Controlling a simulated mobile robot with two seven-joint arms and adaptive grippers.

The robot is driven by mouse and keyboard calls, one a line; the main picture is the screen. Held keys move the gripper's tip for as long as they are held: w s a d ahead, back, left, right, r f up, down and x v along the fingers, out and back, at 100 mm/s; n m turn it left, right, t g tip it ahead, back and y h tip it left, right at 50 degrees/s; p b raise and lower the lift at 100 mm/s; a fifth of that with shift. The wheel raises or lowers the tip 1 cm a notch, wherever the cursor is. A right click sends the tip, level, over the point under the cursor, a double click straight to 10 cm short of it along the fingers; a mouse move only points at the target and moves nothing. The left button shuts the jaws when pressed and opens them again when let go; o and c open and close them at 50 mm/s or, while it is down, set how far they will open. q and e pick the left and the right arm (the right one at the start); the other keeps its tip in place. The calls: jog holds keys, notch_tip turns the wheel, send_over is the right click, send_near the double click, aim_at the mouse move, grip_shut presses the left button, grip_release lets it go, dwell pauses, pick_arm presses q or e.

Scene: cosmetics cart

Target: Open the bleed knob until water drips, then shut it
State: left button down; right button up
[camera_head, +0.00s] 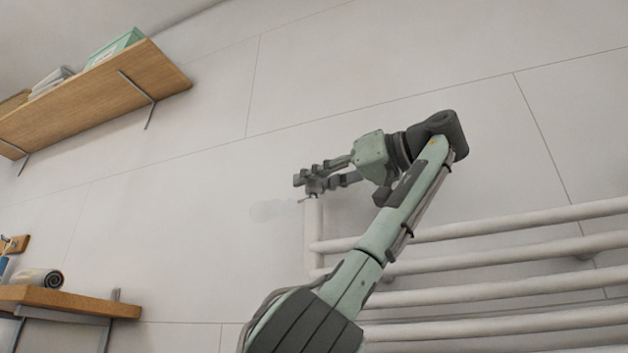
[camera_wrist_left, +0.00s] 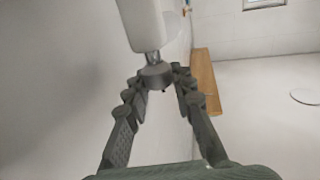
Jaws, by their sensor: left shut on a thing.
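The white towel radiator (camera_head: 480,233) is on the wall at the right, and the top of its left upright post (camera_head: 313,222) is just below my left gripper (camera_head: 308,183). In the left wrist view, the grey bleed knob (camera_wrist_left: 155,77) sits at the end of the white post (camera_wrist_left: 143,25), between the fingertips of my left gripper (camera_wrist_left: 160,76). The fingers are shut on the knob. A faint, pale, see-through puff (camera_head: 272,210) hangs left of the post top. No distinct water drop can be made out. My right gripper is not in view.
A wooden shelf (camera_head: 100,98) with a green box (camera_head: 117,46) and folded cloths is at the upper left. A lower wooden shelf (camera_head: 85,301) holds a rolled towel (camera_head: 38,279). The wall between shelves and radiator is clear.

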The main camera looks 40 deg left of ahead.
pick_arm(q)
jog(key=c, duration=1.3)
grip_release()
jog(key=shift+a, duration=0.1)
jog(key=shift+o, duration=0.2)
jog(key=d, duration=0.7)
jog(key=shift+d, duration=0.3)
